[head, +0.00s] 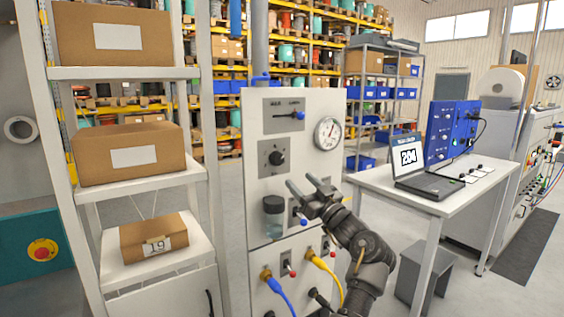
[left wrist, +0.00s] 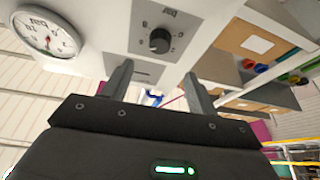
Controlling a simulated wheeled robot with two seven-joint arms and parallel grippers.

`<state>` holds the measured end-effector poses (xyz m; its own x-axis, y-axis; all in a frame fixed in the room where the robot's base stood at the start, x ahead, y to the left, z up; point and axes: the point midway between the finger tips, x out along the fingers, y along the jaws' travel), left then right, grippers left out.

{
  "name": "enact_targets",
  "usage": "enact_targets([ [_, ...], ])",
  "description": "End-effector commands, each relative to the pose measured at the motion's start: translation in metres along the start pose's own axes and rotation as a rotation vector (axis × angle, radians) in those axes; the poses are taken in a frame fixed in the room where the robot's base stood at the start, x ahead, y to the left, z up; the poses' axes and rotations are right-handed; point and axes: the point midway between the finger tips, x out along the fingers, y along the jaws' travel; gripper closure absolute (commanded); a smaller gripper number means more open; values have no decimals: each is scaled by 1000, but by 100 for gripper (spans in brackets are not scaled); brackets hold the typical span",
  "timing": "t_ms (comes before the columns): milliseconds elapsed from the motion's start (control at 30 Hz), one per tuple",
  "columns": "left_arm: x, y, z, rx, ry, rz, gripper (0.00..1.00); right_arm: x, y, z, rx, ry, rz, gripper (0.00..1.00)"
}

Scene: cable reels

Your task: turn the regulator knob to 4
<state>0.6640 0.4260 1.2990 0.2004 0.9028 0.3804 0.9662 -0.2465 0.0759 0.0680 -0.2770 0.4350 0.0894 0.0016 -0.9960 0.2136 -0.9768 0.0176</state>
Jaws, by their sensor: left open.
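The regulator knob (head: 276,158) is a black round knob on a grey plate on the white panel (head: 257,205). In the left wrist view the knob (left wrist: 160,40) appears upside down, just beyond the fingertips, with small scale marks around it. The number it points to is too small to read. My left gripper (head: 301,184) is open and empty, in front of the panel, below and right of the knob and apart from it. Its two fingers also show in the left wrist view (left wrist: 158,75). My right gripper is not in view.
A round gauge (head: 328,132) sits right of the knob, and a blue-handled lever (head: 298,115) is above. A clear cup (head: 273,205) sticks out below the knob. A shelf with boxes (head: 128,152) stands left; a table with a laptop (head: 428,180) stands right.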

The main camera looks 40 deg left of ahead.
Motion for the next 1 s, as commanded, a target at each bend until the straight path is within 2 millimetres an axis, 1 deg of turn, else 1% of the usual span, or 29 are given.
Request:
enact_targets([
  [167, 21, 1, -4, 1, 2, 1, 41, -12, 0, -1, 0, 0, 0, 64],
  [400, 67, 1, -4, 2, 2, 2, 41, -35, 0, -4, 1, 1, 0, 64],
  [500, 83, 1, -4, 2, 1, 2, 41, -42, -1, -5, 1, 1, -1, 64],
  [600, 95, 2, -3, 1, 1, 4, 41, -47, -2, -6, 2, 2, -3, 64],
  [767, 105, 2, -1, 0, 1, 4, 41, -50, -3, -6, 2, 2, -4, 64],
  [1000, 107, 1, 1, -1, 1, 4, 41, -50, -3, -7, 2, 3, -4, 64],
])
